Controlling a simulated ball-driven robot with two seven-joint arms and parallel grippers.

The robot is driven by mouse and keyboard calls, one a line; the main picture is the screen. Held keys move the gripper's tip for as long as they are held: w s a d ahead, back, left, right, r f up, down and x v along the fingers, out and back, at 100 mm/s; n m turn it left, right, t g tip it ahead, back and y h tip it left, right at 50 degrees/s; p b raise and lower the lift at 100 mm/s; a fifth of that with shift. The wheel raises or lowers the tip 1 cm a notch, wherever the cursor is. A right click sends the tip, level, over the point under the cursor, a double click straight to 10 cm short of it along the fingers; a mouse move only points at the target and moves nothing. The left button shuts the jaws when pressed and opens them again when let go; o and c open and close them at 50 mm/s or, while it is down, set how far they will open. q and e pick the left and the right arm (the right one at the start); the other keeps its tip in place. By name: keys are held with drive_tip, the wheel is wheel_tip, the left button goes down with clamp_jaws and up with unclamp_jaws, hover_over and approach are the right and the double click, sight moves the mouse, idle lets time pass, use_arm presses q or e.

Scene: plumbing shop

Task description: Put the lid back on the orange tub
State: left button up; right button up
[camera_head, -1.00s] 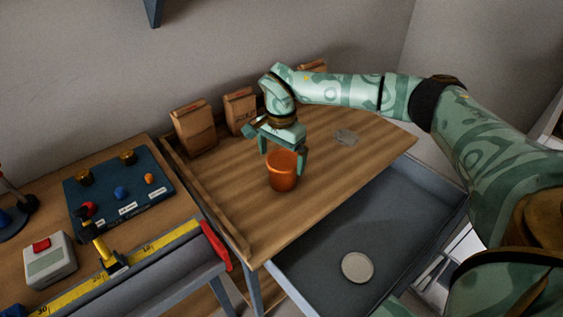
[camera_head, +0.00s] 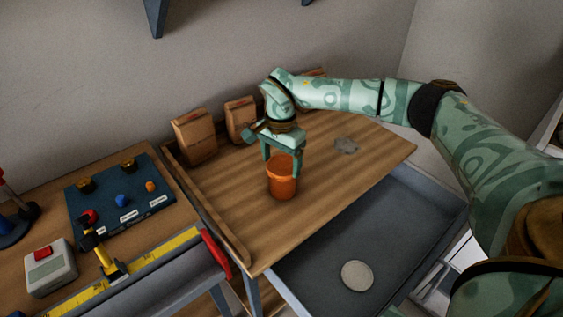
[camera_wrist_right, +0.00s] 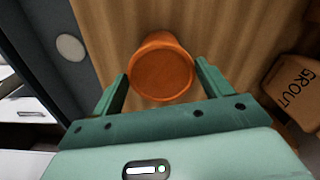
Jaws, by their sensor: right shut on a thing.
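The orange tub (camera_head: 282,182) stands upright on the wooden worktop; its open top faces my wrist camera, where the tub (camera_wrist_right: 162,70) sits between the fingers. My right gripper (camera_head: 282,158) comes down from above and is shut on the tub, one finger on each side near the rim. A round pale disc, which looks like the lid (camera_head: 357,276), lies flat in the open grey drawer below the worktop's front edge. The disc also shows in the right wrist view (camera_wrist_right: 70,47). My left gripper is not in view.
Several brown paper bags (camera_head: 194,137) stand along the back of the worktop; one reads GROUT in the wrist view (camera_wrist_right: 297,88). The drawer (camera_head: 395,225) is otherwise bare. A bench with a blue board (camera_head: 120,197) stands left.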

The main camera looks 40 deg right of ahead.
sight(283, 167)
drive_tip(key=r, duration=0.1)
drive_tip(key=r+p, duration=0.1)
drive_tip(key=r, duration=0.1)
drive_tip(key=shift+s+r, duration=0.25)
drive_tip(key=shift+s, duration=0.05)
use_arm(q)
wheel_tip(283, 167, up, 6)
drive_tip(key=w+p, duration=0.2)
drive_tip(key=p, duration=0.3)
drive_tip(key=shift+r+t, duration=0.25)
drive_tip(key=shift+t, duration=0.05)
use_arm(e)
drive_tip(key=s+d+r, duration=0.2)
drive_tip(key=s+r, duration=0.6)
drive_tip(key=s, duration=0.5)
drive_tip(key=shift+d+r, duration=0.2)
drive_tip(key=shift+d, duration=0.15)
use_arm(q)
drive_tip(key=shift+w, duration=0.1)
